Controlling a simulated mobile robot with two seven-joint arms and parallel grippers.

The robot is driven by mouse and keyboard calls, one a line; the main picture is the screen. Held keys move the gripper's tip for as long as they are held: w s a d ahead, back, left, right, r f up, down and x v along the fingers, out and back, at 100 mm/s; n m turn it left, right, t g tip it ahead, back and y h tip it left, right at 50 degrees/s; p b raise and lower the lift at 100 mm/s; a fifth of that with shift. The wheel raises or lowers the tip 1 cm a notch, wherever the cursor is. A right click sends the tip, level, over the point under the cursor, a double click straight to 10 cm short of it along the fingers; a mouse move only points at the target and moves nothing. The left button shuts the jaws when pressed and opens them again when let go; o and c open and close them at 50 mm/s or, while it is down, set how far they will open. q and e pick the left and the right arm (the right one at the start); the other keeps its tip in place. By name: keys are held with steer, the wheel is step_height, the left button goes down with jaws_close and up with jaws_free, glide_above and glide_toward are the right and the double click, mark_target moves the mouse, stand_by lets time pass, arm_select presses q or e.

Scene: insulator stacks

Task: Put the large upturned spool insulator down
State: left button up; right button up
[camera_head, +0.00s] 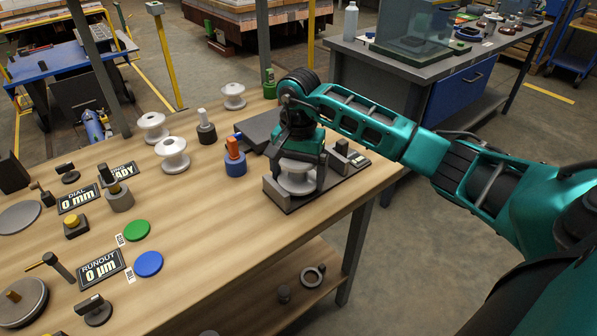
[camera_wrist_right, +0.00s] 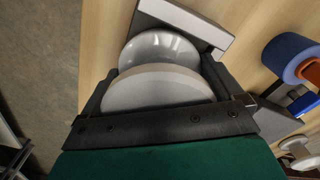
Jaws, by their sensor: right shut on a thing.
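The large spool insulator (camera_head: 297,182) is white and glossy, with wide flanges. It is in my right gripper (camera_head: 300,178), over the dark fixture plate (camera_head: 326,190) at the table's right end. In the right wrist view the insulator (camera_wrist_right: 158,88) fills the space between the two dark fingers, which are shut on it. It looks roughly upright in the head view. I cannot tell whether its bottom touches the plate. The gripper hides much of its upper part. My left gripper is not in view.
White spool insulators (camera_head: 172,155) stand left of the fixture, with a blue-and-orange piece (camera_head: 235,160) closer by. A grey block (camera_head: 272,190) edges the plate's left side. Green (camera_head: 137,230) and blue (camera_head: 148,264) discs lie on the wooden table. The table edge is close on the right.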

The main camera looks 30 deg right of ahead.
steer(key=o, duration=1.3)
steer(key=shift+s+f, duration=0.1)
steer(key=shift+c, duration=0.2)
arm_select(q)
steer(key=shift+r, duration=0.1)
arm_select(e)
steer(key=shift+r, duration=0.2)
step_height(320, 180, up, 13)
steer(key=shift+f+p, duration=0.1)
steer(key=shift+p, duration=0.7)
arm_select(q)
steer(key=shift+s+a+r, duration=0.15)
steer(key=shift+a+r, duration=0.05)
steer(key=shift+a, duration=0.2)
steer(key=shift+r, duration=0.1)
